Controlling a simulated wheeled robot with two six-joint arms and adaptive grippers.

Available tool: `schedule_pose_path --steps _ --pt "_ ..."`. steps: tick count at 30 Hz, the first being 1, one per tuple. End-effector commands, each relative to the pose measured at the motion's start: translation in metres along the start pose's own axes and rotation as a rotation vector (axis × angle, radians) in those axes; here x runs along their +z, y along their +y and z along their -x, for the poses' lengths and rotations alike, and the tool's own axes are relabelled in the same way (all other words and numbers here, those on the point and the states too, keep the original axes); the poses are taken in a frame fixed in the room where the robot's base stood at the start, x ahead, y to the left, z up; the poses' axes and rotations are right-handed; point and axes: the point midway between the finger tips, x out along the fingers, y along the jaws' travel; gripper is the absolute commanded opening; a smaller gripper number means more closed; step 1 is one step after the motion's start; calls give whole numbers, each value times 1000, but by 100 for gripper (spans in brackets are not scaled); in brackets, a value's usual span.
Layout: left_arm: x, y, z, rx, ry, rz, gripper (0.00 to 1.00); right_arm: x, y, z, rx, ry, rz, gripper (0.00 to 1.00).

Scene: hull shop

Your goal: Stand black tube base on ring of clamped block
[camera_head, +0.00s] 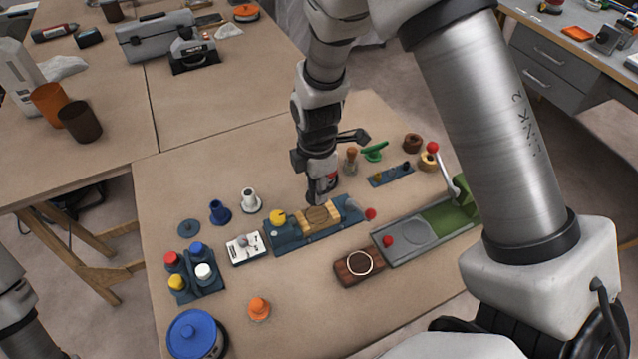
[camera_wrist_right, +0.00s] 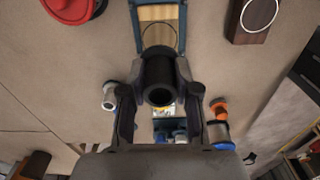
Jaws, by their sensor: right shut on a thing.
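My right gripper (camera_head: 318,186) is above the back edge of the clamped wooden block (camera_head: 331,211). In the right wrist view, its fingers are shut on the black tube (camera_wrist_right: 158,78), whose open end faces the camera. The block (camera_wrist_right: 158,14) sits in a blue vise (camera_head: 290,240), and a thin dark ring (camera_wrist_right: 158,25) is marked on its top. The tube partly hides the near side of this ring. I cannot tell the exact gap between the tube's base and the block. Only part of my left arm shows at the lower left; its gripper is out of view.
A dark brown block with a white ring (camera_head: 353,278) lies in front of the vise. A green and grey fixture with a lever (camera_head: 420,246) is at the right. A bottle rack (camera_head: 205,289), blue-lidded tub (camera_head: 195,335) and orange piece (camera_head: 259,309) stand front left.

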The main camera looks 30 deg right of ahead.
Motion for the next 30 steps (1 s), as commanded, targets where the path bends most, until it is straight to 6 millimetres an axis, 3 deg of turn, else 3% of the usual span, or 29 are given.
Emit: schedule_pose_path --steps 15,30 --pt "0 0 -50 0 0 0 41 0 0 -55 0 0 9 0" --pt "0 0 -51 0 1 0 41 0 0 -57 0 0 8 0"
